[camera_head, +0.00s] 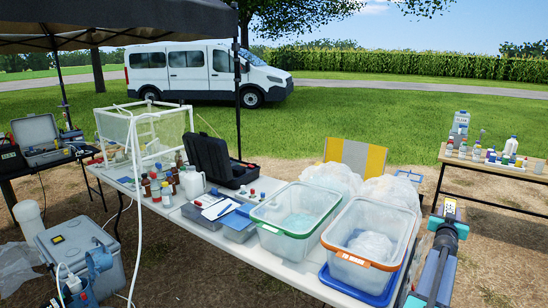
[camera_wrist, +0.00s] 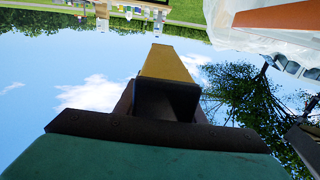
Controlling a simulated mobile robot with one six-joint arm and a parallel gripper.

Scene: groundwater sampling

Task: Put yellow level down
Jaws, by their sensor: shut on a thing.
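The yellow level (camera_head: 449,206) is at the right of the head view, held up at the end of my arm. My gripper (camera_head: 449,218) is shut on it, to the right of the orange-rimmed tub. In the wrist view the level (camera_wrist: 168,65) points away from my gripper (camera_wrist: 167,103), seen nearly end-on. The dark jaws hide its near end. Its underside and any contact below cannot be made out.
The orange-rimmed tub (camera_head: 336,257) sits in a blue tray beside a green-rimmed tub (camera_head: 262,221) on the long white table (camera_head: 270,262). White bags lie behind them. Bottles and a black case crowd the table's left part. A wooden table (camera_head: 480,167) with bottles stands right.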

